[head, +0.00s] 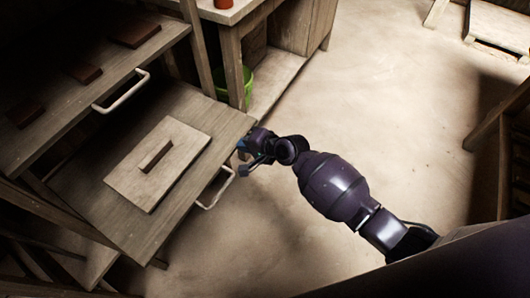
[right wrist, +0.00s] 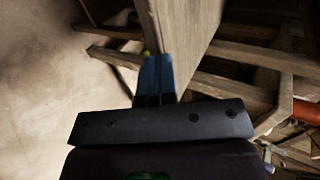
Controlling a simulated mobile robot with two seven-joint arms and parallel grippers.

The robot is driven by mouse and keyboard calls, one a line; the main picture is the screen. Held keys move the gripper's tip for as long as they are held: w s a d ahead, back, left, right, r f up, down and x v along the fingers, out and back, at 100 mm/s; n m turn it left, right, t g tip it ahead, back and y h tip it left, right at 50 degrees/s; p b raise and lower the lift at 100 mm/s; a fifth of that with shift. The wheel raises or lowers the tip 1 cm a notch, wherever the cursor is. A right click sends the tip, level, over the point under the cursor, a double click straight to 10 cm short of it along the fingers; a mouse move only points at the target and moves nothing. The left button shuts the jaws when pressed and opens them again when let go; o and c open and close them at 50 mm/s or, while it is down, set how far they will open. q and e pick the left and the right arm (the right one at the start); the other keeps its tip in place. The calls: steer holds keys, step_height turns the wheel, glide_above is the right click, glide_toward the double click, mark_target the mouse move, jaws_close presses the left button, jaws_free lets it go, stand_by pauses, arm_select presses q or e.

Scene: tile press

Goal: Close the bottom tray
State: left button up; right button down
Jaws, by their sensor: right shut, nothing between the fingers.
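The bottom tray (head: 212,116) is a wooden shelf pulled out at the left of the head view, below an upper wooden shelf. A pale board (head: 185,155) with a dark grip bar lies on it. The tray's metal handle (head: 215,190) sticks out from its front edge. My right gripper (head: 243,158) is at the tray's front edge, near its far corner and beyond the handle. In the right wrist view its blue fingers (right wrist: 156,78) are together and empty, close against a wooden edge; contact is unclear. My left gripper is not in view.
The upper shelf (head: 75,90) holds several dark blocks and has its own pale handle (head: 122,92). A wooden bench (head: 285,90) stands beyond, with a green bucket (head: 249,85) near its leg. The floor (head: 390,110) to the right is open.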

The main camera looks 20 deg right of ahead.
mark_target(192, 120)
steer(key=w+a, duration=0.3)
steer(key=w+a+b, duration=0.1)
steer(key=w+a, duration=0.2)
steer(key=a, duration=0.1)
steer(key=shift+w+f, duration=0.2)
steer(key=shift+w, duration=0.2)
steer(key=w+a+b, duration=0.1)
steer(key=w+a, duration=0.4)
steer(key=shift+w+a+b, duration=0.15)
steer(key=shift+b, duration=0.25)
steer(key=shift+w+a, duration=0.55)
steer(key=shift+w, duration=0.1)
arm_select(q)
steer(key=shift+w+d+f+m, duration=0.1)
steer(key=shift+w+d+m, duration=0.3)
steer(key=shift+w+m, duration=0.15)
arm_select(e)
steer(key=shift+r, duration=0.2)
steer(key=shift+r, duration=0.15)
